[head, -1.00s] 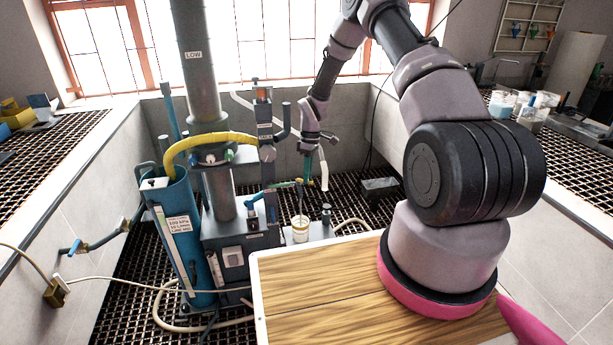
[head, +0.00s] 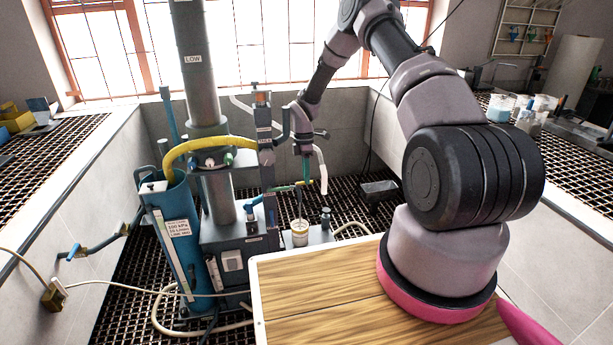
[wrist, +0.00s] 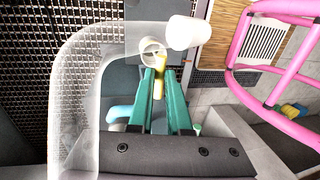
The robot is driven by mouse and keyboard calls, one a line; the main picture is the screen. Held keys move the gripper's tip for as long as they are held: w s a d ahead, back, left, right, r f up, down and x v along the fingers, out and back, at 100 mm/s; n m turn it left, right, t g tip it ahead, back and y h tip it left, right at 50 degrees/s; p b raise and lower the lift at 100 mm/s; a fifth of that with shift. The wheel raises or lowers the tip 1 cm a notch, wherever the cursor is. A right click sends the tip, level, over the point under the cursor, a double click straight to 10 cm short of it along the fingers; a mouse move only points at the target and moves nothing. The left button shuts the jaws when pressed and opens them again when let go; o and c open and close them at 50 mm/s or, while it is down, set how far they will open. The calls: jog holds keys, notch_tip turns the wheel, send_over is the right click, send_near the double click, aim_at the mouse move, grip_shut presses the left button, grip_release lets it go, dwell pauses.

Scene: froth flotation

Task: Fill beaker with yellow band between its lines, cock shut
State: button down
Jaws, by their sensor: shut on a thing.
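The beaker (head: 300,232) stands upright on a small grey platform beside the flotation column, with a yellow band on its wall. Its contents and level lines are too small to read. My gripper (head: 304,183) is above the beaker at the thin green and yellow cock piping (head: 285,188). In the wrist view my green fingers (wrist: 164,88) are shut on a yellow piece (wrist: 159,84), which looks like the cock's handle. A round white opening (wrist: 150,50) and a white cylinder (wrist: 188,32) show just past the fingertips. I cannot tell whether the cock is open.
The grey column (head: 215,180) and blue cylinder (head: 172,235) with a yellow hose (head: 205,142) stand left of my gripper. A pale bent tube (head: 320,172) hangs close on the right. A wooden board (head: 320,285) lies in front; a dark tray (head: 380,189) sits behind.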

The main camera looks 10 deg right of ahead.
jog(key=shift+w, duration=0.1)
dwell(0.3)
jog(key=c, duration=0.9)
grip_release()
jog(key=shift+o, duration=0.2)
notch_tip(320, 180, up, 11)
jog(key=w, duration=0.2)
jog(key=shift+f, duration=0.15)
